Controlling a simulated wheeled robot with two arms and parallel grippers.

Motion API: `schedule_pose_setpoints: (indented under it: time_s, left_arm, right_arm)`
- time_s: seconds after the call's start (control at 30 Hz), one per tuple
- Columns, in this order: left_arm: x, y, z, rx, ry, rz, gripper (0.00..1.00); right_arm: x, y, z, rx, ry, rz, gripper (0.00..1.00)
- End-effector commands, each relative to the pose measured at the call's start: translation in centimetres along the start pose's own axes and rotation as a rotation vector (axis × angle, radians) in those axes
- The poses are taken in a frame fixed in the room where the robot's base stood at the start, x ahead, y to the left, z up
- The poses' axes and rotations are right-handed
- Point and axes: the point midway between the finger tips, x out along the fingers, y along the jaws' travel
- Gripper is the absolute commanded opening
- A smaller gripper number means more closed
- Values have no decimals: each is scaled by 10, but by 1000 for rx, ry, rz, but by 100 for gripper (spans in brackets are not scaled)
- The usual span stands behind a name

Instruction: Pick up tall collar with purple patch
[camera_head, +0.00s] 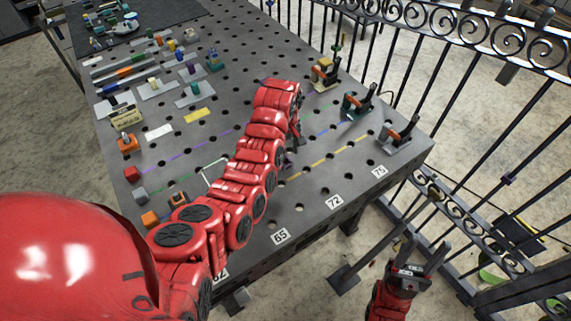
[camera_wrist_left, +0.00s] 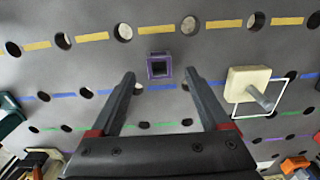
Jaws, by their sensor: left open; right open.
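In the left wrist view a small square collar (camera_wrist_left: 159,66) with a purple face and a dark opening sits on the perforated grey table, near the yellow dashed line. I cannot judge its height from above. My left gripper (camera_wrist_left: 159,76) is open, its fingers pointing toward the collar, which shows between and slightly beyond the tips; nothing is held. In the head view my left gripper (camera_head: 292,152) is partly hidden by its arm, and I cannot make out the collar. My right gripper (camera_head: 408,258) is open and empty, off the table's near right side.
A cream block (camera_wrist_left: 246,82) with a grey peg stands right of the left gripper. Toggle clamps (camera_head: 398,135) line the table's right edge. An iron fence (camera_head: 450,100) stands beyond. Small coloured blocks (camera_head: 133,174) and trays lie along the left.

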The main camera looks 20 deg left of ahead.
Motion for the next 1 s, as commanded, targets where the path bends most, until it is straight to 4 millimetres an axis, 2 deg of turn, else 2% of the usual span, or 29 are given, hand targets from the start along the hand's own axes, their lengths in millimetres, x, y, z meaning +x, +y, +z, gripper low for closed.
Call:
schedule_pose_setpoints:
  time_s: [0.1,0.23,0.5,0.8,0.87,1.0]
  left_arm:
    - [6,-1,-1,-1,-4,-3,80]
    - [20,-1,-2,-1,-3,-3,80]
    - [44,0,-2,0,-1,-2,80]
    - [47,1,-3,-1,1,2,80]
    - [47,1,-3,-1,1,2,71]
    - [47,1,-2,-1,1,2,46]
  right_arm:
    - [16,1,-3,0,1,0,51]
    - [26,1,-4,0,0,0,51]
    - [31,2,-5,0,0,0,51]
    - [31,2,-5,0,0,0,51]
    - [31,2,-5,0,0,0,51]
    - [31,2,-5,0,0,0,51]
